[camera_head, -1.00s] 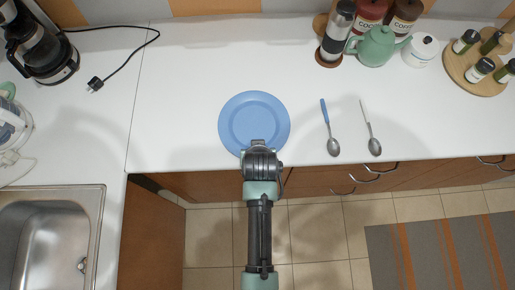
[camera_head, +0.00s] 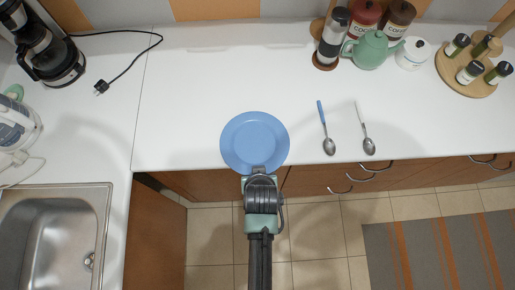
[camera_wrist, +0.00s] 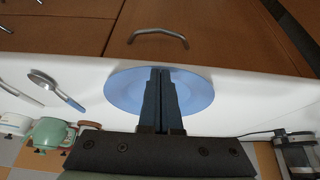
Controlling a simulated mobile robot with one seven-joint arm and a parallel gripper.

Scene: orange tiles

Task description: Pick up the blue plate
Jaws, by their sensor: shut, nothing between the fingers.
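The blue plate (camera_head: 255,138) lies face up at the counter's front edge, its near rim reaching or slightly passing that edge. My gripper (camera_head: 258,172) is at the plate's near rim, shut and empty. In the wrist view the two dark fingers (camera_wrist: 162,72) are together and cross in front of the plate (camera_wrist: 195,92), with tips near its cabinet-side rim. The fingers hide the middle of the plate there. I cannot tell whether the tips touch the plate or stand just off it.
A blue-handled spoon (camera_head: 326,130) and another spoon (camera_head: 366,132) lie right of the plate. A green teapot (camera_head: 371,51), jars and a round spice board (camera_head: 463,84) stand at the back right. A sink (camera_head: 50,235) is at left. White counter (camera_head: 215,80) behind the plate is clear.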

